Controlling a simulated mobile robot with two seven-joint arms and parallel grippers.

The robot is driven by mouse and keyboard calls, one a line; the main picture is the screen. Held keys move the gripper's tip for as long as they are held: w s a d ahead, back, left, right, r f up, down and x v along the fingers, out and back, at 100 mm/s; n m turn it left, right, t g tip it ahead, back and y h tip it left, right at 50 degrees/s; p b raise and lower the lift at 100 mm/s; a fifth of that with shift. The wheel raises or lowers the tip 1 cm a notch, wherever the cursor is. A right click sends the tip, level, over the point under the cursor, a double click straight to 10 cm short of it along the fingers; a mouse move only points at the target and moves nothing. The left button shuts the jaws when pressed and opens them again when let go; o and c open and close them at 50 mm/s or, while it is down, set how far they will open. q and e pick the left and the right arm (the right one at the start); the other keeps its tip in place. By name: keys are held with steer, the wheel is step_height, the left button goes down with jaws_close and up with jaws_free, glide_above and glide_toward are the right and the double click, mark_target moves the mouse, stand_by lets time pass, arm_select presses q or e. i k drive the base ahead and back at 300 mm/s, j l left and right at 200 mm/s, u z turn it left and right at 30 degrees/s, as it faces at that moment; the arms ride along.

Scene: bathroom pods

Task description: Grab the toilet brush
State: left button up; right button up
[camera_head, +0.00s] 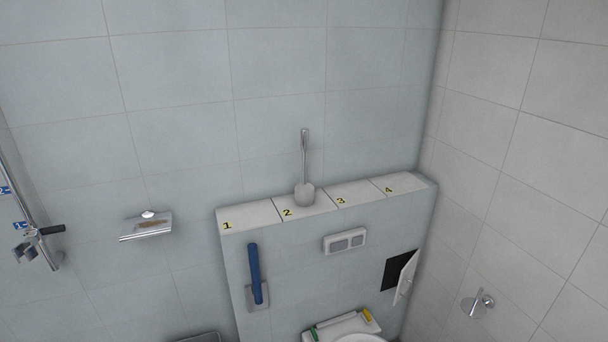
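The toilet brush (305,172) stands upright on the tiled ledge (248,215) above the toilet. It has a thin metallic handle pointing up and a rounded whitish-grey lower part. It rests on the section marked 2, close to the back wall. I cannot tell whether the rounded part is the brush head or a holder. Neither of my grippers shows in the head view.
Below the ledge are a flush plate (345,241), a blue folded bar (255,275), an open hatch door (406,277) and the toilet (345,328). Ledge sections 1, 3 and 4 are clear.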

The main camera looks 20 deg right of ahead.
mark_target(305, 191)
steer(key=i+l, duration=0.1)
steer(key=i, duration=0.25)
steer(key=i+z, duration=0.35)
steer(key=i+l+z, duration=0.1)
steer(key=z, duration=0.25)
